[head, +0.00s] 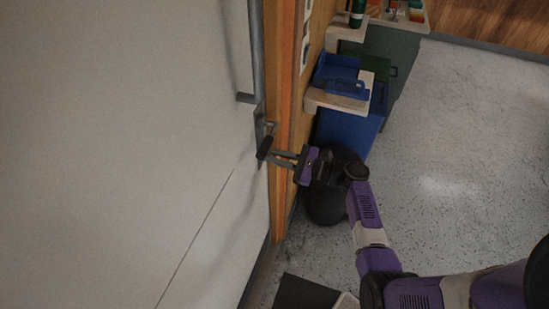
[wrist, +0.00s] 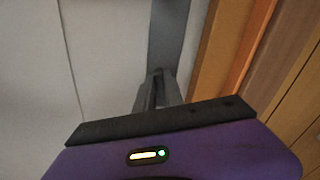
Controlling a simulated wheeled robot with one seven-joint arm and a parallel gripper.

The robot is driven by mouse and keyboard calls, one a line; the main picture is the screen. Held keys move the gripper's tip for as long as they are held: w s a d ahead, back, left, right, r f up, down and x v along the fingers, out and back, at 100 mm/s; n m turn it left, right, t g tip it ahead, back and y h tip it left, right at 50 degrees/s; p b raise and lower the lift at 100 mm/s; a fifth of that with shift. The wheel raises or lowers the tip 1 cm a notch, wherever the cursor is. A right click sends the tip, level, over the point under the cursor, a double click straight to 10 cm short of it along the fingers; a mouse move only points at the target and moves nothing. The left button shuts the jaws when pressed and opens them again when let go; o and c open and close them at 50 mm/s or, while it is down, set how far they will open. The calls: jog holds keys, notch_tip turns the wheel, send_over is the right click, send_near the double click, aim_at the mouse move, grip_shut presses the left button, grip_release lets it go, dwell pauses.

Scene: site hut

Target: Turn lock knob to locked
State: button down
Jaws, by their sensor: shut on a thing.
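The door (head: 140,120) is a large pale panel at the left in the head view. A grey lock plate (head: 262,126) sits near its right edge, below a long vertical bar handle (head: 256,50). A dark lock knob (head: 265,148) stands out at the plate. My gripper (head: 272,154) reaches in from the right, its fingers shut on the knob. In the wrist view my fingers (wrist: 157,92) point at the grey plate (wrist: 168,35) and lie close together. The knob itself is hidden there, so its exact angle is unclear.
An orange-brown wooden frame (head: 285,110) runs just right of the door, close to my gripper. Beyond it stand a shelf with a blue tray (head: 338,78), a blue bin (head: 346,132) and a dark cabinet. The speckled floor (head: 450,140) at the right is open.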

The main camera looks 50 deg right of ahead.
jog(key=shift+f+n+b, duration=0.1)
jog(key=shift+n+b, duration=6)
jog(key=shift+n, duration=0.8)
jog(key=shift+d, duration=0.1)
jog(key=c, duration=1.6)
grip_release()
jog(key=shift+o, duration=0.8)
jog(key=shift+s, duration=0.1)
jog(key=v, duration=0.7)
jog(key=shift+s+b, duration=0.4)
